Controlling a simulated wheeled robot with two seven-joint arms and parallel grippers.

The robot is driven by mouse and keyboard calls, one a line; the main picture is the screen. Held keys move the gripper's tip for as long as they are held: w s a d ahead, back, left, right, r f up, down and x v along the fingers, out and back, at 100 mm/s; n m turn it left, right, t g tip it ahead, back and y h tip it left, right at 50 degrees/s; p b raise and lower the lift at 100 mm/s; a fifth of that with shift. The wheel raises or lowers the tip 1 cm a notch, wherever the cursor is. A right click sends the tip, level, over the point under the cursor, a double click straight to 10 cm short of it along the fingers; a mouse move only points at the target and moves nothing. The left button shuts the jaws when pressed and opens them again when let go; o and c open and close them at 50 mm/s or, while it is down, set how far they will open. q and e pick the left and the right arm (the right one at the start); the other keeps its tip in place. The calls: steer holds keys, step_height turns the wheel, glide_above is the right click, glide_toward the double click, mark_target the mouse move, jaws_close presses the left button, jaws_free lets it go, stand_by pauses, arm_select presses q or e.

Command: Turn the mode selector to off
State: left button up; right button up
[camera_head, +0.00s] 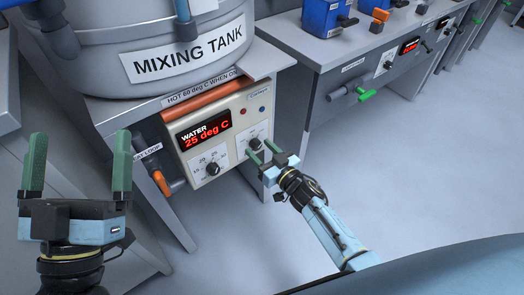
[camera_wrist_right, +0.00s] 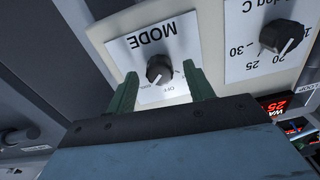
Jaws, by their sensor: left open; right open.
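The mode selector (camera_wrist_right: 159,69) is a black round knob on a white plate marked MODE, on the mixing tank's control panel (camera_head: 234,112). In the head view the knob (camera_head: 255,144) is at the panel's right side. My right gripper (camera_head: 262,151) is open in front of it. In the right wrist view its green fingers (camera_wrist_right: 160,82) stand on either side of the knob, with no clear contact visible. OFF is printed below the knob; I cannot tell its pointer's setting. My left gripper (camera_head: 80,150) is open and empty at the far left, away from the panel.
A temperature dial (camera_head: 212,168) sits left of the mode selector, below a red display (camera_head: 205,135) reading 25 deg C. The mixing tank (camera_head: 170,50) stands above. An orange-handled valve (camera_head: 160,182) juts out at the panel's left. Open floor (camera_head: 400,170) lies to the right.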

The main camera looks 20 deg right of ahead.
steer(key=c, duration=1)
steer(key=shift+n, duration=0.3)
steer(key=n, duration=0.6)
steer(key=shift+n, duration=1.5)
